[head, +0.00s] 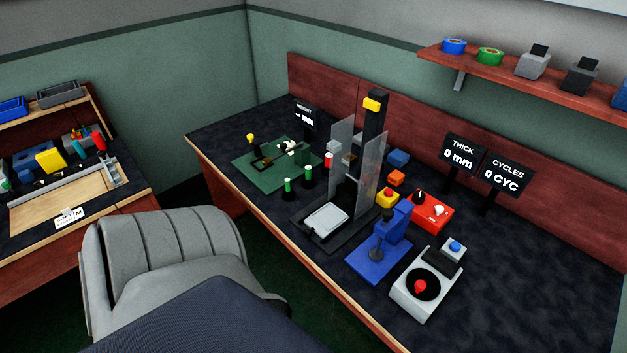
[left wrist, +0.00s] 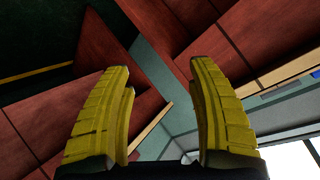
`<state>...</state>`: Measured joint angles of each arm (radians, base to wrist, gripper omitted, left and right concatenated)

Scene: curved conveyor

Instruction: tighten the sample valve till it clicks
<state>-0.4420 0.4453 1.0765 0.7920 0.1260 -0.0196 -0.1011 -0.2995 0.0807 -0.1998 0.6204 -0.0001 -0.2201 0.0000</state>
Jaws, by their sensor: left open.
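No part in the head view can be made out for certain as the sample valve. Small knobbed devices stand on the dark bench (head: 590,295): a red box (head: 446,219) with a black and a white knob, a pale unit (head: 404,300) with a red knob on a black disc, and a green plate (head: 245,172) carrying a yellow-topped part and a white fitting. My left gripper (left wrist: 162,72) shows only in the left wrist view. Its yellow fingers are spread wide with nothing between them, facing reddish panels and green wall. My right gripper is in neither view.
A tall black column (head: 375,120) with clear side panels and a blue press (head: 366,266) stand mid-bench. A shelf (head: 501,76) holds tape rolls. A grey chair (head: 160,250) stands before the bench. A second bench (head: 30,225) is at left. The bench's right end is clear.

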